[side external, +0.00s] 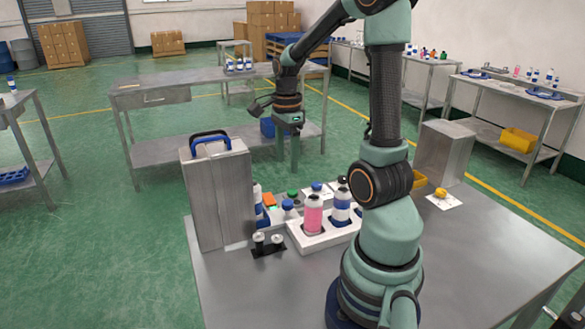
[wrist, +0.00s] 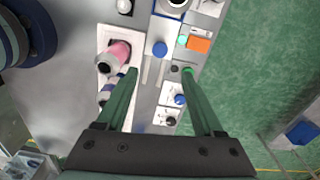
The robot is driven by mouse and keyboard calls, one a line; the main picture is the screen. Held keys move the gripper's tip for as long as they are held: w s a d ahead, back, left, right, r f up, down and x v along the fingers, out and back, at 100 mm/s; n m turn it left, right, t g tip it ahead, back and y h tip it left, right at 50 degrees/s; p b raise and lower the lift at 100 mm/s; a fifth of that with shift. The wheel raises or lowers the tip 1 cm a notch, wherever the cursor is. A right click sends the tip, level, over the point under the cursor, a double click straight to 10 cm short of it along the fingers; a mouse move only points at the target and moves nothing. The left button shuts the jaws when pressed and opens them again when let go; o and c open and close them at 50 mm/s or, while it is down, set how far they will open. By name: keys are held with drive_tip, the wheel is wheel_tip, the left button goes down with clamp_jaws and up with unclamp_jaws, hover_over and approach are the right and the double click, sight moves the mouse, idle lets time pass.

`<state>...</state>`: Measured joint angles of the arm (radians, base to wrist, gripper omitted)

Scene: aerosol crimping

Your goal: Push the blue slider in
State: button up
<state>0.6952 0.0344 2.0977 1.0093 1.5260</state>
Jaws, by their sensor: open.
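My gripper (wrist: 161,72) is open and empty, its two green fingers apart and pointing down over the fixtures in the wrist view. In the side external view my gripper (side external: 289,160) hangs above and behind the fixture row, clear of the table. A round blue knob (wrist: 159,48) stands between the fingers, a little past their tips in the picture, near two pale strips. It seems to be the blue-topped piece (side external: 288,204) in the side external view. Another blue round top (wrist: 180,99) lies on a white plate. I cannot tell for certain which blue piece is the slider.
A pink bottle (side external: 312,213) and a blue-and-white bottle (side external: 342,203) stand in a white tray (side external: 310,240). An orange block (wrist: 198,44) and a green button (wrist: 182,39) are close by. A tall metal box (side external: 220,200) stands at left. The table front is clear.

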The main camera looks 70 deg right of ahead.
sight(287, 202)
wheel_tip(287, 202, down, 12)
drive_tip(key=n, duration=1.3)
drive_tip(key=shift+f+n, duration=0.1)
drive_tip(key=shift+n, duration=0.3)
clamp_jaws()
idle(1.0)
